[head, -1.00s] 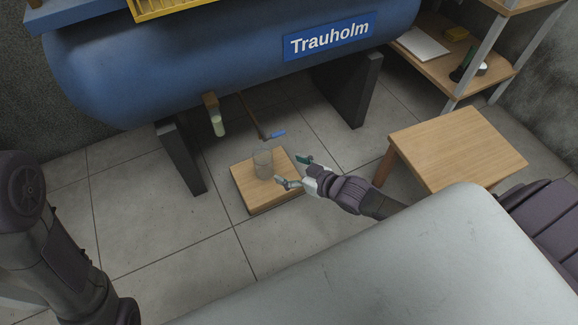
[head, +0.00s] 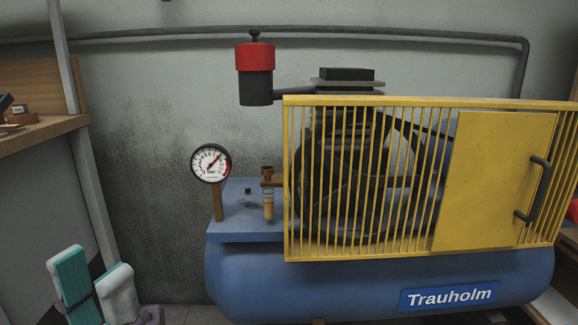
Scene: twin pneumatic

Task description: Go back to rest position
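My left gripper (head: 92,284) is at the lower left of the head view. One finger shows its teal inner pad and the other its white back, with a gap between them. It looks open, and nothing shows between the fingers. It is in front of the shelf unit's side and left of the blue compressor tank (head: 300,285), apart from the tank in the picture. My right gripper is out of view.
A yellow guard (head: 495,180) with a black handle covers the compressor's fan. A pressure gauge (head: 210,163) stands on the tank's left end. A red-and-black canister (head: 255,73) is above. A wooden shelf (head: 40,132) is at the left.

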